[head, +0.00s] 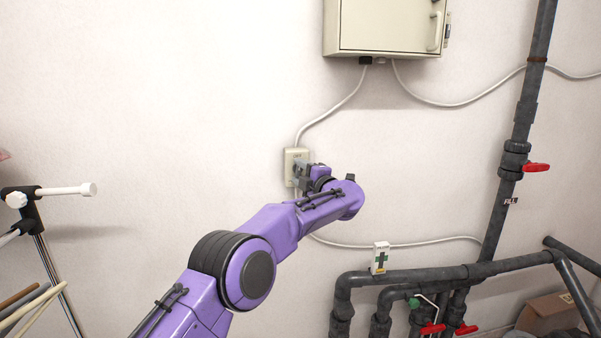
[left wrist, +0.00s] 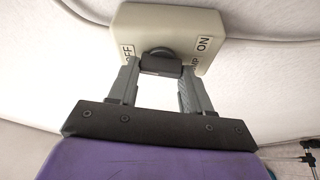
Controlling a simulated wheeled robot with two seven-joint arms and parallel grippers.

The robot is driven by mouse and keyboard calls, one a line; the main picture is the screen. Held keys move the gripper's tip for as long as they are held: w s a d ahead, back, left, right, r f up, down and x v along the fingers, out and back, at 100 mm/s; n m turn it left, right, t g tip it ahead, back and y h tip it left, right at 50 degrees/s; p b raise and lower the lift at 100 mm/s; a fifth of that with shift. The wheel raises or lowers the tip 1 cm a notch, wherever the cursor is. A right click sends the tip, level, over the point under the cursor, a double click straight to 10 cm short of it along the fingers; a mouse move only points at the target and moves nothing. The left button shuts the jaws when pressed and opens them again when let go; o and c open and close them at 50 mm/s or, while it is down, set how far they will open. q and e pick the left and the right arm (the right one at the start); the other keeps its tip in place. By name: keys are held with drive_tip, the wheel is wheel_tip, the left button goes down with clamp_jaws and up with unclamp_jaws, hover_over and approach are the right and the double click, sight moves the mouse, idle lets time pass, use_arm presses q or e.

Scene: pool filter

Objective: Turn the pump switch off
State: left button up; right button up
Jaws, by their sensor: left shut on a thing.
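The pump switch is a beige box (head: 289,160) on the wall, below the grey cabinet; it also shows in the left wrist view (left wrist: 165,24). In that view an OFF label is at its left and an ON label at its right. A dark knob (left wrist: 161,65) sticks out between the labels. My left gripper (head: 299,173) is at the box, with one finger on each end of the knob, shut on it. Which label the knob points to, I cannot tell. In the head view my gripper hides part of the box. My right gripper is not in view.
A grey cabinet (head: 385,24) hangs above, with a cable (head: 350,98) down to the switch. Dark pipes (head: 508,190) with red valve handles (head: 537,167) stand at the right. A stand with a white-tipped arm (head: 66,190) is at the left.

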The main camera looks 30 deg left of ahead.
use_arm(q)
drive_tip(key=shift+n+h, duration=0.3)
drive_tip(key=shift+n, duration=0.3)
drive_tip(key=shift+d, duration=0.1)
drive_tip(key=o, duration=1.1)
drive_tip(key=shift+c, duration=0.2)
drive_tip(key=shift+d, duration=0.1)
drive_tip(key=shift+s+d+f, duration=0.1)
drive_tip(key=shift+s+d, duration=0.05)
drive_tip(key=shift+d, duration=0.1)
drive_tip(key=b+v, duration=0.3)
drive_tip(key=v, duration=0.7)
